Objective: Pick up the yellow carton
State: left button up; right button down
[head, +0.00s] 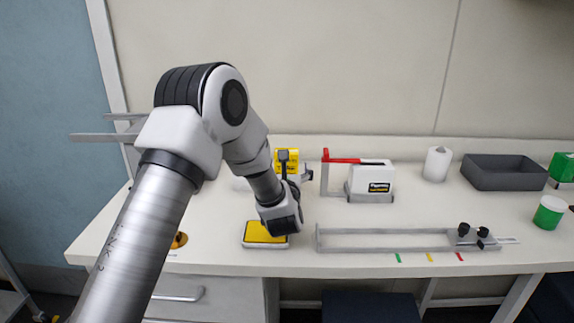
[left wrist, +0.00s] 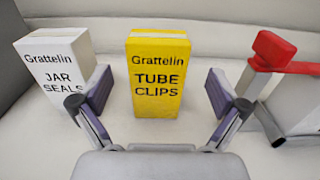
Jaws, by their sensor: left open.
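The yellow carton (left wrist: 158,80), labelled Grattelin TUBE CLIPS, stands upright in the middle of the left wrist view. In the head view its upper part (head: 287,154) shows at the back of the bench, and the rest is hidden behind my left gripper. My left gripper (left wrist: 160,93) is open, with one purple-padded finger on either side of the carton and a visible gap at each side. In the head view the left gripper (head: 295,172) reaches over the bench toward the back. My right gripper is not in view.
A white JAR SEALS carton (left wrist: 52,62) stands close beside the left finger. A red-armed white device (head: 371,180) stands close on the right. A yellow-topped tray (head: 262,233) lies in front, beside a metal rail (head: 385,246). A dark bin (head: 503,178) stands farther right.

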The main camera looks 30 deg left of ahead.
pick_arm(q)
jog(key=x, duration=0.3)
jog(key=p+x, duration=0.1)
jog(key=x, duration=0.1)
jog(key=shift+a+f, duration=0.25)
jog(key=shift+f, duration=0.1)
jog(key=shift+d+r, duration=0.1)
jog(key=shift+s+d+r, duration=0.1)
jog(key=shift+s, duration=0.05)
jog(key=shift+c, duration=1)
jog(key=c, duration=1.1)
